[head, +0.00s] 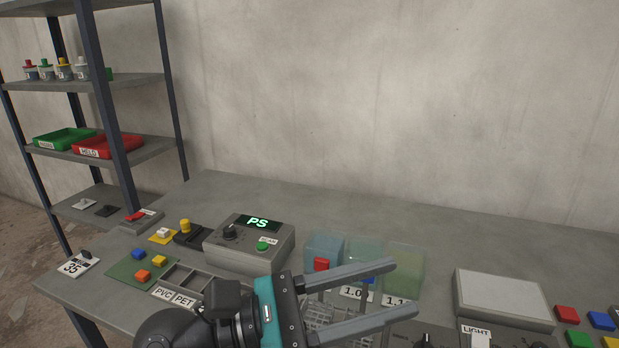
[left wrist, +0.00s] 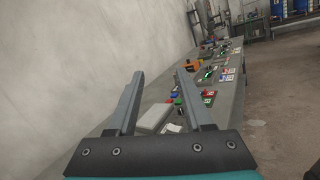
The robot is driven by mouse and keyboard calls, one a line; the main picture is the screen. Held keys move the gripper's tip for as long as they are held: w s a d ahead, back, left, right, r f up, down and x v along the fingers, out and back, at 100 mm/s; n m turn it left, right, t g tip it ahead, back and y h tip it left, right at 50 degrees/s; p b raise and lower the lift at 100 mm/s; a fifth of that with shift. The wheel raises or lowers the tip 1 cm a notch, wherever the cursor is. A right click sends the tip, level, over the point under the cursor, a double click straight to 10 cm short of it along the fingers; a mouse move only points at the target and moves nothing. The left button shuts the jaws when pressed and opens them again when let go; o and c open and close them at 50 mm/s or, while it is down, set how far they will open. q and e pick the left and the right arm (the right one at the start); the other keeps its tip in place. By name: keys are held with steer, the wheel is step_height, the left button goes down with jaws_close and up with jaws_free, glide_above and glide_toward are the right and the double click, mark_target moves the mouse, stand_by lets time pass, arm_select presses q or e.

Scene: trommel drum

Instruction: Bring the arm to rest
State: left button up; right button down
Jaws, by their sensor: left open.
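My left gripper (head: 392,287) reaches in from the bottom of the head view, above the front of the grey bench (head: 330,205). Its two long grey fingers are spread apart and point right, with nothing between them. Behind the fingers stand translucent containers (head: 404,258), partly covered by them. In the left wrist view the open fingers (left wrist: 159,82) frame the bench running away along the wall. My right gripper does not show.
A grey box with a lit "PS" display (head: 257,223) stands left of the gripper. A pale panel box (head: 502,292) labelled LIGHT and coloured blocks (head: 566,314) lie to the right. A shelf rack (head: 125,77) stands at the left. The bench's back strip is clear.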

arm_select(q)
steer(key=w+a+r+n+t+y, duration=0.1)
steer(key=w+a+n+t+y, duration=0.25)
steer(key=n+t, duration=0.45)
steer(key=w+a+r+n+t+y, duration=0.1)
steer(key=w+a+n+t+y, duration=0.3)
steer(key=n, duration=0.7)
steer(key=w+a+r+n+t+y, duration=0.1)
steer(key=w+a+n+t+y, duration=0.1)
steer(key=a+n+t, duration=0.6)
steer(key=s+a+f+n+g+y, duration=0.1)
steer(key=a+f+n+g+y, duration=0.3)
steer(key=f+n+y, duration=0.35)
steer(key=a+f+n+g+y, duration=0.4)
steer(key=f+n, duration=0.5)
steer(key=n, duration=0.1)
steer(key=s+f+n+g+h, duration=0.2)
steer(key=s+f+n+g, duration=0.85)
steer(key=s+f, duration=0.85)
step_height(320, 180, down, 22)
steer(key=s+m+g, duration=0.2)
steer(key=s+g, duration=0.1)
steer(key=s+a+f+g, duration=0.1)
steer(key=s+a+f, duration=0.1)
steer(key=s+f, duration=1)
steer(key=shift+s+a+f, duration=0.2)
steer(key=shift+s+a, duration=0.2)
steer(key=shift+s, duration=0.4)
